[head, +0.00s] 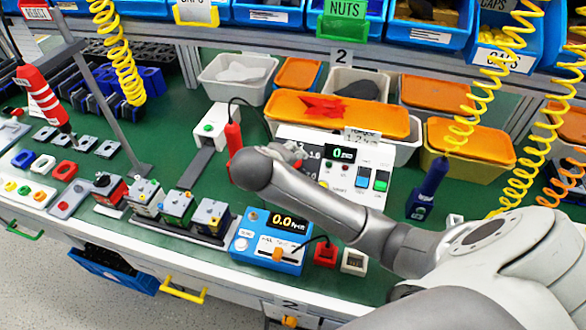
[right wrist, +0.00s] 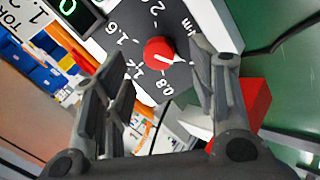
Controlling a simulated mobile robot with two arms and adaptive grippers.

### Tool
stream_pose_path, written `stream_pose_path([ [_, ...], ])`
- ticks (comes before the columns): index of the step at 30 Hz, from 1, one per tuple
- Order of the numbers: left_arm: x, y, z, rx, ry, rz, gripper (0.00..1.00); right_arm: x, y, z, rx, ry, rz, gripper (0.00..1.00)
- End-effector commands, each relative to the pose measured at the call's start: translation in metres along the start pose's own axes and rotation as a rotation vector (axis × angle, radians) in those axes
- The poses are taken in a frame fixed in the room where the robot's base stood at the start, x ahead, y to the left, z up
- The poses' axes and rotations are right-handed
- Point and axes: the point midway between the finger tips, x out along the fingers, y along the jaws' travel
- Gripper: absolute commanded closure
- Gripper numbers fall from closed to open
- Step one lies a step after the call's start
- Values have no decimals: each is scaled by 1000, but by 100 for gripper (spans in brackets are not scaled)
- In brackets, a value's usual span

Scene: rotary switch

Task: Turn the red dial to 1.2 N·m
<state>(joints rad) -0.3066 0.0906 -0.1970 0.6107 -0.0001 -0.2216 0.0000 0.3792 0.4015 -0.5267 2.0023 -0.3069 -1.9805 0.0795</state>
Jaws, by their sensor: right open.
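The red dial (right wrist: 158,53) sits on a dark face with white numbers in the right wrist view. Its white line points right and slightly down, on the 0.8 side rather than at 1.2; the exact value is hard to read. My right gripper (right wrist: 162,68) is open, its fingers on either side of the dial with space between; I cannot tell whether they touch it. In the head view, the white torque panel (head: 377,202) has a display (head: 341,154) reading 0, and a TORQUE 1.2 card (head: 362,136) above it. My right arm hides much of the panel. My left gripper is out of view.
A red-handled tool (head: 234,139) stands left of the panel, and a blue one (head: 430,179) right of it. An orange-lidded bin (head: 390,122) is behind. A blue box (head: 246,245) reading 0.0 is in front. Yellow coiled cords (head: 487,85) hang at right.

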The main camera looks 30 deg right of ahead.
Motion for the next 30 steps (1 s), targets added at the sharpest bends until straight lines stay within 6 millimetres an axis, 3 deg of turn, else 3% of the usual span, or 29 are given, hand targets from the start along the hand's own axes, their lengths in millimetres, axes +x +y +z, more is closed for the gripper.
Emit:
stream_pose_path([
  [1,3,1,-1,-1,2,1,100,11,0,2,-2,-4,2,47],
  [7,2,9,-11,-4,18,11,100,33,1,1,-1,-4,-1,47],
  [19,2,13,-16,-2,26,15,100,40,0,0,0,-1,-2,49],
  [30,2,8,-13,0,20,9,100,40,0,1,0,-2,-1,94],
])
